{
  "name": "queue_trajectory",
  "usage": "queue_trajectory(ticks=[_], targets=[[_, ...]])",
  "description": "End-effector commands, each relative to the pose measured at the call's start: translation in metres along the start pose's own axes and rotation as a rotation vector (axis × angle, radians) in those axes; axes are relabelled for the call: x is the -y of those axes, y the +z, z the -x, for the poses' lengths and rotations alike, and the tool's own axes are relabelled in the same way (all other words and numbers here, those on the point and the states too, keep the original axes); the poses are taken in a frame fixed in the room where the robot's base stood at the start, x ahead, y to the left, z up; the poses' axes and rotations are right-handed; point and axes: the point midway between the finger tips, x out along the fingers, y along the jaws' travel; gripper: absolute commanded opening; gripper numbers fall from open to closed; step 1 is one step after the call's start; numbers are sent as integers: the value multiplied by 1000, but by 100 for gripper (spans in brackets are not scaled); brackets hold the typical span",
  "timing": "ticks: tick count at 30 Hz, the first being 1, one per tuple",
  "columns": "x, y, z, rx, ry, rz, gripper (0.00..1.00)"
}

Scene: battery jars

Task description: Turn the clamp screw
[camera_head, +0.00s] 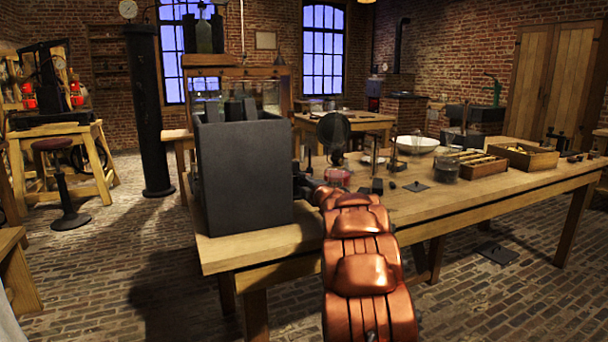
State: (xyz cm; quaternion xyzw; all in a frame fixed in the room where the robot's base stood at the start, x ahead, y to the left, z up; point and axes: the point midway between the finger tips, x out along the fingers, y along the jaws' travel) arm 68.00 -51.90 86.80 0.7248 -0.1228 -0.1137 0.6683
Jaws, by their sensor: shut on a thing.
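My copper-coloured arm reaches forward over the near edge of the wooden bench (262,243). At its far end my dark gripper (301,180) is small in view, just right of a large dark grey box-shaped jar (243,175). The gripper is shut on a small part there, which I take to be the clamp screw. The screw itself is hidden by the fingers and the arm, and its turn cannot be made out. Dark plates (239,108) stand up out of the jar's top.
Right of my gripper stand a round dark disc (333,128) on a stand, a reddish dish (338,175), a glass jar (446,166), a white bowl (417,145) and wooden trays (527,158). The bench's front right is clear. A stool (54,145) stands at left.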

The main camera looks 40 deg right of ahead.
Motion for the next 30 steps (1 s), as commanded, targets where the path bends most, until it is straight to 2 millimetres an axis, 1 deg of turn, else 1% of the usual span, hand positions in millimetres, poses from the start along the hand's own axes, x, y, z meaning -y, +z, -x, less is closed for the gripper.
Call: queue_trajectory(ticks=[3,10,26,27,30], targets=[[-2,-1,0,-1,-2,-61,0],[-2,-1,0,-2,1,-131,0],[0,0,0,0,1,-152,0],[0,0,0,0,1,-152,38],[0,0,0,0,1,-151,48]])
